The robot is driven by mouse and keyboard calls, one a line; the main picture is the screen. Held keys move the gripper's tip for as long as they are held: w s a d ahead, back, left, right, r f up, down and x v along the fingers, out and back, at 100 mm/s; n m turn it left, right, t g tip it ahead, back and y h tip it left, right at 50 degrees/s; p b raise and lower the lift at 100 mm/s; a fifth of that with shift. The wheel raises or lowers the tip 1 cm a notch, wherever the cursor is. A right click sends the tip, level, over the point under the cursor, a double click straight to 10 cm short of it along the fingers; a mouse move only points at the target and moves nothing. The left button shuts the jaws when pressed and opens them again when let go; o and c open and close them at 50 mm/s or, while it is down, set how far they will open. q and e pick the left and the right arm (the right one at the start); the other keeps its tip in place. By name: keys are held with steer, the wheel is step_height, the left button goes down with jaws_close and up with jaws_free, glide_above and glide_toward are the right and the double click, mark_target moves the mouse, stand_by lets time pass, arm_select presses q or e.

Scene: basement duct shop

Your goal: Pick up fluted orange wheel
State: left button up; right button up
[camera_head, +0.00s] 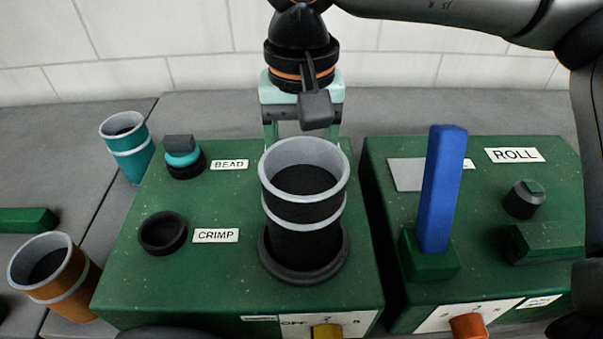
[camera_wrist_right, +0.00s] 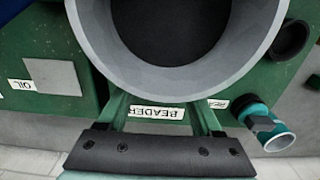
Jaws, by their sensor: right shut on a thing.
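I see no fluted orange wheel in either view. The dark ring marked CRIMP (camera_head: 163,233) is empty. A teal wheel with a grey top (camera_head: 183,157) sits at the BEAD place. My right gripper (camera_head: 301,140) reaches down at the far side of a dark cylinder (camera_head: 305,213) with pale bands, which stands over a black flange on the green machine. Its fingers also show in the right wrist view (camera_wrist_right: 160,108), set wide apart; the tips are hidden by the cylinder's grey rim (camera_wrist_right: 180,78). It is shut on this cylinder. My left gripper is out of view.
A teal can (camera_head: 128,150) and a tilted orange can (camera_head: 62,283) stand left of the machine. The right machine, marked ROLL, carries an upright blue bar (camera_head: 441,190) and a dark knob (camera_head: 525,199). A yellow dial (camera_head: 327,330) and an orange dial (camera_head: 468,327) are in front.

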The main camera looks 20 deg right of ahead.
steer(key=shift+c, duration=1.4)
